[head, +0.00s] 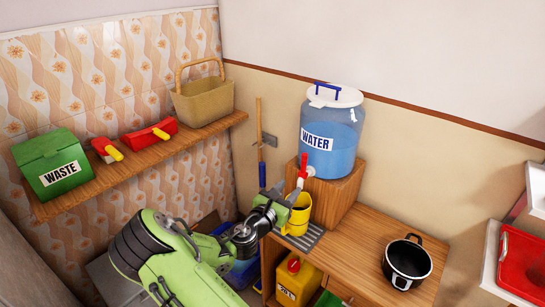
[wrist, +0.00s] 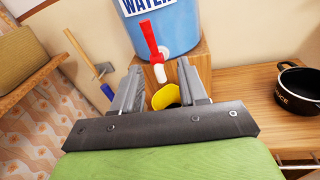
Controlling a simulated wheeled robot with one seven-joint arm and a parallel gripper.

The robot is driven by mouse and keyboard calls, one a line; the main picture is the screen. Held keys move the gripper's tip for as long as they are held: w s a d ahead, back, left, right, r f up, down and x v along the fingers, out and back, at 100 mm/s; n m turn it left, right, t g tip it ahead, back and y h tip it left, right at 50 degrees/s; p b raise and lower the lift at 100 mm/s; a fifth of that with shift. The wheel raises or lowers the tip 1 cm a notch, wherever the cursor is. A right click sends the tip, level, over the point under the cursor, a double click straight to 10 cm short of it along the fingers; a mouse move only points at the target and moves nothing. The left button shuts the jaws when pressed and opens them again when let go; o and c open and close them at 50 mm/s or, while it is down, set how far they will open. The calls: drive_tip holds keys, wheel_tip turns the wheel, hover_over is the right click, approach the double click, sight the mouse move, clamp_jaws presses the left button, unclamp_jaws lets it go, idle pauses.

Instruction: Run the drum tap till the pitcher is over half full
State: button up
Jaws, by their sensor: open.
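The clear water drum (head: 331,135) holds blue water, has a white lid and a "WATER" label, and stands on a wooden block. Its tap has a red lever (head: 303,166) standing upright above a white spout; the lever also shows in the wrist view (wrist: 150,40). The yellow pitcher (head: 300,214) stands on a grey grate below the tap, partly hidden by my gripper. Its yellow rim shows between the fingers in the wrist view (wrist: 166,96). My gripper (wrist: 158,82) is open and empty, in front of the tap and pitcher. The water level inside the pitcher cannot be seen.
A black pot (head: 407,262) stands on the wooden counter to the right. A yellow jerrycan (head: 299,281) sits below. A shelf on the left holds a green waste box (head: 53,165), red-and-yellow items and a basket (head: 203,100). A blue-handled tool (head: 261,150) hangs behind.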

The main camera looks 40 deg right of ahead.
sight(303, 162)
drive_tip(key=shift+n+t, duration=0.5)
drive_tip(key=shift+n, duration=0.3)
drive_tip(key=x, duration=1)
drive_tip(key=w+x, duration=0.1)
drive_tip(key=x, duration=0.4)
drive_tip(key=shift+w+d+r+p, duration=0.15)
drive_tip(key=shift+w+r+p, duration=0.1)
drive_tip(key=shift+r+p, duration=0.1)
clamp_jaws()
